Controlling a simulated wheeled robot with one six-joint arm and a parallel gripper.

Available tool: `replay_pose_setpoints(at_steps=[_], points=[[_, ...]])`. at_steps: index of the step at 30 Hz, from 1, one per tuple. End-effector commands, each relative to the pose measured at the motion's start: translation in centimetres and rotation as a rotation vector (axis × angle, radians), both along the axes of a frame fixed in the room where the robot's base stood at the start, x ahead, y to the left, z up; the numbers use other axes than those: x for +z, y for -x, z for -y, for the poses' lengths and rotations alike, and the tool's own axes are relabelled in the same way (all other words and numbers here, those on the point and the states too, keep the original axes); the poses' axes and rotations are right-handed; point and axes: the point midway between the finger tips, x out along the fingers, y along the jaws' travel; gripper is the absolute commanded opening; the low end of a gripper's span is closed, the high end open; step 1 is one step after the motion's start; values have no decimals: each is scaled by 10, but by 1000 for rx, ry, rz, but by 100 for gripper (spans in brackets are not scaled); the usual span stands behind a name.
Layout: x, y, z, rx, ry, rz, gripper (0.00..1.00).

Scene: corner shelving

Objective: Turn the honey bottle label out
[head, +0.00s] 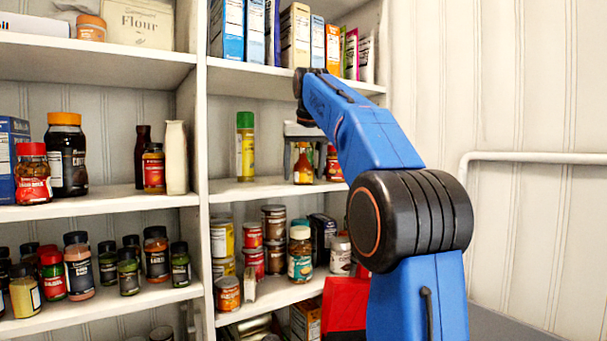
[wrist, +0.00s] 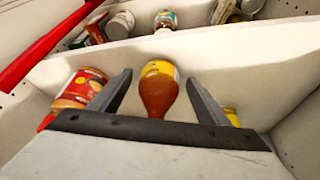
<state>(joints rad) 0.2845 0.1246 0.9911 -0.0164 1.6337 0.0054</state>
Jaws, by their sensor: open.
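The honey bottle appears to be the amber bottle (wrist: 158,95) with a yellow label band, centred in the wrist view. It also shows in the head view (head: 303,168) on the middle shelf, small and partly covered by my gripper. My gripper (head: 303,150) reaches down over it from above. In the wrist view my gripper (wrist: 159,80) is open, with one finger on each side of the bottle. Gaps show between bottle and fingers. Only the edge of the yellow label shows clearly; which way its front faces, I cannot tell.
A jar with an orange-red label (wrist: 82,88) stands close beside one finger. A yellow bottle with a green cap (head: 245,147) stands to the left on the same shelf. A shelf with boxes (head: 295,35) is above. Jars (head: 300,254) crowd the shelf below.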

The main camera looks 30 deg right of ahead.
Motion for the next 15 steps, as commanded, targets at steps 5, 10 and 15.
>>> replay_pose_setpoints(at_steps=[5, 10, 15], points=[[-8, -3, 1, 0, 0, 0, 70], [-9, -3, 1, 0, 0, 0, 70], [-9, -3, 1, 0, 0, 0, 58]])
